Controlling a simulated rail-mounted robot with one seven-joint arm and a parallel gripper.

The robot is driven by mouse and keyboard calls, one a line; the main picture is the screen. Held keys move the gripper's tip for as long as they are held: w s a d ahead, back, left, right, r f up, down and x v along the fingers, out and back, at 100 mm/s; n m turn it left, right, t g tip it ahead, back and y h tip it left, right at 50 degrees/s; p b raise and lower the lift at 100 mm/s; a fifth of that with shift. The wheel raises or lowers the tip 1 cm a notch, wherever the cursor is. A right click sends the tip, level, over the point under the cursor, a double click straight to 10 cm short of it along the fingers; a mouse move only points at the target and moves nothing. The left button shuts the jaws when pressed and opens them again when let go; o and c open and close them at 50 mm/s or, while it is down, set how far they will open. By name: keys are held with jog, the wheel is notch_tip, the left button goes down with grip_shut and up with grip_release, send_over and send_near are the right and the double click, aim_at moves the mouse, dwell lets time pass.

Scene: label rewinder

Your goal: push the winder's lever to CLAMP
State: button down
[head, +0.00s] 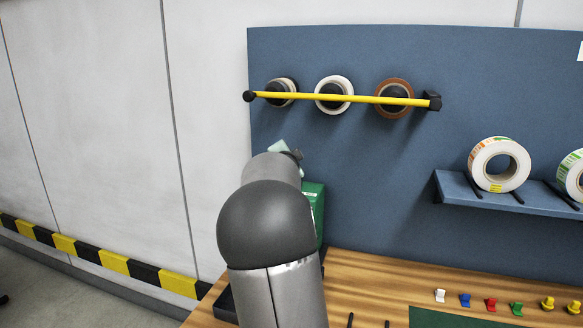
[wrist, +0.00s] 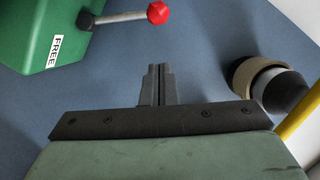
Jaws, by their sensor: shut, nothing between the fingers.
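The green winder (wrist: 30,28) fills the upper left of the wrist view, with a white FREE label (wrist: 54,51) on its face. Its lever (wrist: 122,17) is a grey rod running right from a dark pivot to a red knob (wrist: 157,13). My gripper (wrist: 158,72) is shut and empty; its fingertips point at the knob, with a visible gap between them. No CLAMP label shows. In the head view the winder (head: 314,200) is mostly hidden behind my arm, and the lever and fingertips cannot be made out.
Several tape rolls hang on pegs on the blue panel (head: 350,55), with a yellow bar (head: 340,98) across them. One roll (wrist: 255,76) is right of my gripper. A shelf (head: 460,195) holds label rolls; small coloured parts lie on the wooden bench (head: 370,270).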

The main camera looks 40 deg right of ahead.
jog(key=v, duration=0.5)
jog(key=shift+s+a, duration=0.25)
jog(key=shift+s, duration=0.1)
jog(key=s+a+f+n+g+y, duration=0.1)
jog(key=s+a+f+n+y, duration=0.3)
jog(key=a, duration=0.5)
jog(key=s+a+f+n+g+y, duration=0.2)
jog(key=a+f+n+y, duration=0.15)
jog(key=a+f, duration=0.45)
jog(key=s+a+f+n+g+y, duration=0.1)
jog(key=s+a+f+n+y, duration=0.25)
jog(key=a, duration=0.65)
jog(key=s+a+f+n+g, duration=0.2)
jog(key=s+a+f+n, duration=0.1)
jog(key=s, duration=0.4)
jog(key=s+a+f+n+g, duration=0.2)
jog(key=s+a+f+n, duration=0.1)
jog(key=s, duration=0.5)
jog(key=s+a+f+n+g, duration=0.3)
jog(key=s+a, duration=0.2)
jog(key=s, duration=0.2)
jog(key=shift+s, duration=0.2)
jog(key=shift+a, duration=0.15)
